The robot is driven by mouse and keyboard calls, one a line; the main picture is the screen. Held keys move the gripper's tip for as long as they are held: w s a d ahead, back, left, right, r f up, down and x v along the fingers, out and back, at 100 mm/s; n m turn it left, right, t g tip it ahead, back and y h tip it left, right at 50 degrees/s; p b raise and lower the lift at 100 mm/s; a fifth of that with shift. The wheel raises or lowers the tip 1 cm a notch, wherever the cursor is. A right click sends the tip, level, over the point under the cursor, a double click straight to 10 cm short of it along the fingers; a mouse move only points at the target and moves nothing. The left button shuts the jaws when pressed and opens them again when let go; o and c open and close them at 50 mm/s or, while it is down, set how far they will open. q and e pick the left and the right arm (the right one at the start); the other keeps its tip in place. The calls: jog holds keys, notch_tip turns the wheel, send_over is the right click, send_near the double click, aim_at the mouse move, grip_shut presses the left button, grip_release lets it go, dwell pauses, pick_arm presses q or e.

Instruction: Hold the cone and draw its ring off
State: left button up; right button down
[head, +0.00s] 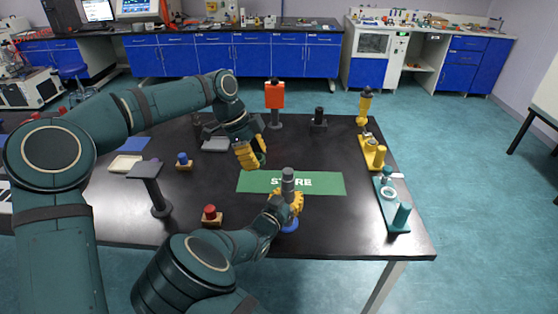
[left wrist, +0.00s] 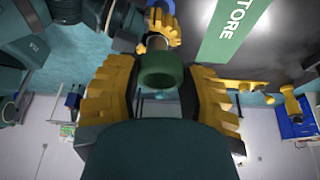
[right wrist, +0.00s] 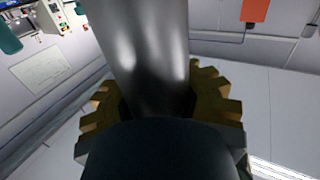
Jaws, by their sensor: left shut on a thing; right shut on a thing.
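My left gripper (head: 254,154) is shut on a green ring (left wrist: 162,74), held between its yellow fingers. The ring shows partly in the head view (head: 261,159) and is clear of the cone, above and to its left. My right gripper (head: 287,204) is shut on the grey cone (head: 288,180), which stands upright with its top above the fingers. The cone also fills the middle of the right wrist view (right wrist: 150,50). A blue base (head: 290,226) shows below the right gripper. Beyond the ring, the left wrist view shows the right gripper (left wrist: 163,28) around the cone.
A green STORE mat (head: 325,184) lies behind the cone. A red button (head: 209,212) and a dark stand (head: 152,180) are at left. Yellow (head: 374,154) and teal fixtures (head: 400,216) line the right edge. A red-topped post (head: 275,96) stands at the back.

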pick_arm(q)
jog(key=w+a, duration=0.1)
jog(key=a, duration=0.8)
jog(key=shift+d+r+v, duration=0.1)
jog(key=shift+d+v, duration=0.1)
jog(key=shift+v, duration=0.6)
jog(key=shift+d+r+v, duration=0.1)
jog(key=shift+d+v, duration=0.05)
jog(key=shift+v, duration=0.7)
jog(key=shift+d+r+v, duration=0.1)
jog(key=shift+d+v, duration=0.1)
jog(key=shift+v, duration=0.6)
jog(key=shift+w, duration=0.1)
pick_arm(e)
jog(key=c, duration=0.8)
grip_release()
